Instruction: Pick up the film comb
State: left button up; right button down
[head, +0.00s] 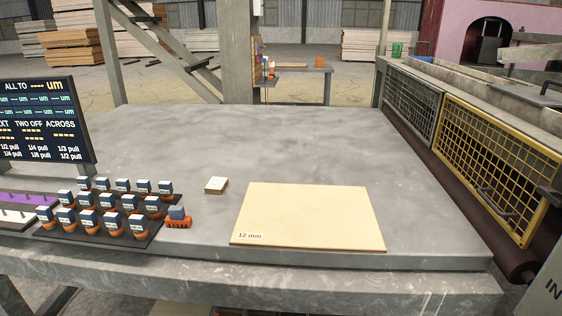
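A small comb-like piece with an orange toothed base and a dark blue top (178,217) stands on the grey table (300,140). It is just right of the black tray of blue-and-orange pieces and looks like the film comb. The pale board marked "12 mm" (308,215) lies flat to its right, apart from it. Neither of my grippers is in view.
The black tray (98,234) holds several blue-topped, orange-based pieces with white labels. A small pale block (216,185) lies behind the comb-like piece. A dark display (45,120) stands at left, a yellow mesh guard (494,160) at right. The table's back is clear.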

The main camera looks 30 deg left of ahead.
aim_at(177, 217)
jog(key=u, duration=1.6)
